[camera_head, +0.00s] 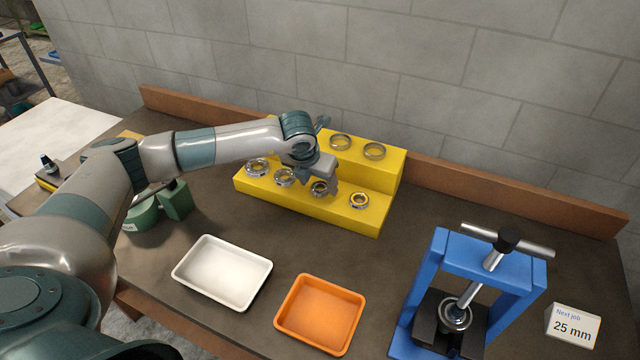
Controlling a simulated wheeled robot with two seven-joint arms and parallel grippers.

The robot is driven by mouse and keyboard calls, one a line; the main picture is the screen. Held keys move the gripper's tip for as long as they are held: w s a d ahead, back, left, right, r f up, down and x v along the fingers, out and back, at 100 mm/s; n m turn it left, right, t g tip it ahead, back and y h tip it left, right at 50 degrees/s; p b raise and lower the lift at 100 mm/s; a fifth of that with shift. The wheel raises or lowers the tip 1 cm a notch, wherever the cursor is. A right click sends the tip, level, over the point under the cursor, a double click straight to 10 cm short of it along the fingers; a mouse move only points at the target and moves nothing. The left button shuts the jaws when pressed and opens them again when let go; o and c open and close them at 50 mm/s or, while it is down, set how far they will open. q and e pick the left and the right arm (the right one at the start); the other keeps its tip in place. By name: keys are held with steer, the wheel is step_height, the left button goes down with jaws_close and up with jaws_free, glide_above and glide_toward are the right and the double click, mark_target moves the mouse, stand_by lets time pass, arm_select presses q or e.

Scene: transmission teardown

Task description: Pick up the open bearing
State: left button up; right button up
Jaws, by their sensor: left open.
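Several ring-shaped bearings sit on a yellow two-step stand (345,219). On the lower step, from left to right, are a silver bearing (256,168), a second silver bearing (284,178), a third bearing (319,189) and a bearing with a brassy ring (360,201). Two larger rings, one left (340,142) and one right (375,151), lie on the upper step. I cannot tell from this view which one is the open bearing. My left gripper (326,187) is open, pointing down right at the third bearing and partly hiding it. Whether its fingers touch that bearing is unclear. My right gripper is out of view.
A white tray (197,286) and an orange tray (288,318) lie empty in front of the stand. A blue press (427,268) holding a bearing (456,315) stands at the right, beside a "25 mm" card (574,326). A wall closes the back.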

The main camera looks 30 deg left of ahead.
arm_select(q)
steer(key=shift+w+f, duration=0.15)
steer(key=shift+f, duration=0.2)
steer(key=shift+c, duration=0.3)
steer(key=c, duration=1.1)
steer(key=shift+r, duration=0.15)
steer(key=shift+c, duration=0.2)
steer(key=shift+r+b, duration=0.6)
step_height(320, 180, up, 2)
steer(key=shift+r+b, duration=0.15)
steer(key=shift+b, duration=0.75)
steer(key=s+d+r+b, duration=0.1)
steer(key=d+r+b, duration=0.3)
steer(key=d+r, duration=0.3)
steer(key=shift+d+r+b, duration=0.15)
steer(key=shift+d+b, duration=0.2)
steer(key=shift+d, duration=2)
